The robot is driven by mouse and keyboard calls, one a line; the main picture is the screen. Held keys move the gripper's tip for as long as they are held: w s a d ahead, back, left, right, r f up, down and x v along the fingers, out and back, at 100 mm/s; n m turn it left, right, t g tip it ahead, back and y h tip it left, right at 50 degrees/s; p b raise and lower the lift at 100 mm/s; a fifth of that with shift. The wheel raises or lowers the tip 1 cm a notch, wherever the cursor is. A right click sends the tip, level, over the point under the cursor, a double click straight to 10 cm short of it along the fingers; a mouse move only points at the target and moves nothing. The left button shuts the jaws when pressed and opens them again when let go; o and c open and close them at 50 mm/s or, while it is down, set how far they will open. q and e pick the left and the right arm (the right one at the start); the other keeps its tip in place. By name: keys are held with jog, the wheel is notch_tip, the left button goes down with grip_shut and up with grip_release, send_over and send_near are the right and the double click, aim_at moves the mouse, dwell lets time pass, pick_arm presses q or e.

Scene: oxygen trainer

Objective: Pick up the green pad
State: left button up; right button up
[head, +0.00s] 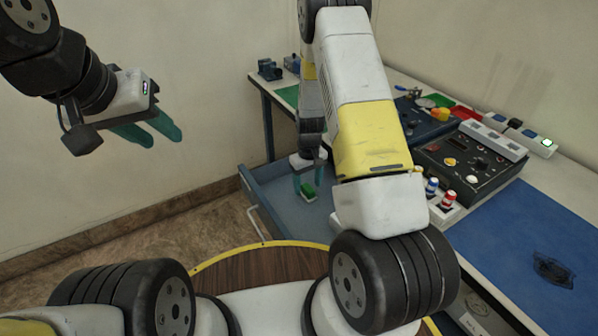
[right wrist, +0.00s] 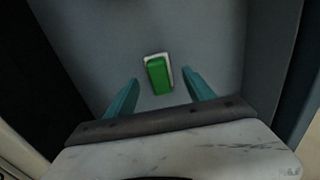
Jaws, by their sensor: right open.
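The green pad (head: 308,190) lies in the open blue-grey drawer (head: 268,183) under the workbench. In the right wrist view the green pad (right wrist: 158,75) sits on a white backing, between and a little beyond my fingertips. My right gripper (right wrist: 160,83) is open, with one teal finger on each side of the pad's line and nothing between them. In the head view my right gripper (head: 308,182) reaches down into the drawer, partly hidden by my arm. My left gripper (head: 156,134) hangs empty in the air at the left, its two teal fingers seen from the side.
The drawer walls stand close around my right gripper. On the bench above are a black control box (head: 470,160), a blue mat (head: 530,240) with a dark item, red and blue striped parts (head: 447,200) and a red tray (head: 466,113). The floor at the left is clear.

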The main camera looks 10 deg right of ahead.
jog(key=shift+f, duration=1.3)
grip_shut()
jog(key=shift+r, duration=0.15)
notch_tip(320, 180, up, 3)
jog(key=shift+w+r, duration=0.1)
jog(key=shift+r, duration=0.1)
jog(key=s, duration=0.5)
jog(key=s+a+r, duration=0.1)
jog(key=s, duration=1)
jog(key=shift+a+r, duration=0.2)
jog(key=shift+a, duration=0.1)
